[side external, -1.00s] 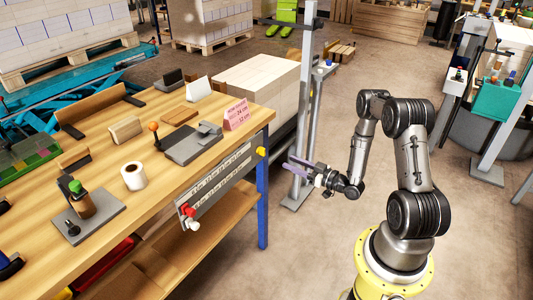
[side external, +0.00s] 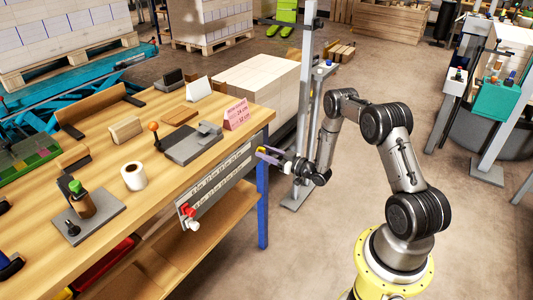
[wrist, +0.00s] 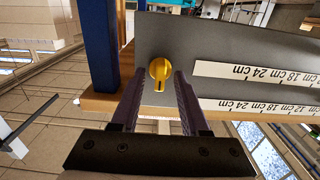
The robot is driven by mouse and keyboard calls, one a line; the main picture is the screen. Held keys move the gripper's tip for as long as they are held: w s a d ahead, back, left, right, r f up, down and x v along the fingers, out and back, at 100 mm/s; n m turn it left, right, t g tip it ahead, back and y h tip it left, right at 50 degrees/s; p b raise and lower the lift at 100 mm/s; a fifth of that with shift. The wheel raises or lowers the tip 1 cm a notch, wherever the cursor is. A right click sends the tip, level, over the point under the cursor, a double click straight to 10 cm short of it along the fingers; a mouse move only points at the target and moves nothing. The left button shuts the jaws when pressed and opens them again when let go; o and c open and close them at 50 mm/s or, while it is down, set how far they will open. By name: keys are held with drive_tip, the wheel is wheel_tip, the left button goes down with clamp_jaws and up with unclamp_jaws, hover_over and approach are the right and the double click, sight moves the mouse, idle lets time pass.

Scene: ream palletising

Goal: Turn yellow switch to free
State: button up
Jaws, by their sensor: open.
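The yellow switch (wrist: 160,72) is a round knob on a grey panel (wrist: 215,42) at the end of the workbench's front side. A dark slot-like mark on the knob points down in the wrist view. My gripper (wrist: 153,82) is open, and its two dark fingers stand left and right of the knob in that view. Whether they touch it I cannot tell. In the side view my gripper (side external: 267,157) is right at the panel's right end and partly covers the switch (side external: 261,149). No position label for the switch is readable.
White centimetre scales (wrist: 255,73) run along the panel. A blue table leg (side external: 262,205) stands just below the switch. Red and white knobs (side external: 189,216) sit at the panel's other end. A grey post (side external: 306,110) stands close behind my wrist.

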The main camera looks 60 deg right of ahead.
clamp_jaws()
drive_tip(key=shift+m, duration=0.4)
drive_tip(key=shift+d+f+m, duration=0.15)
drive_tip(key=shift+m, duration=4.15)
drive_tip(key=shift+d+f+m, duration=0.1)
drive_tip(key=shift+d+m, duration=0.05)
drive_tip(key=shift+m, duration=4.15)
unclamp_jaws()
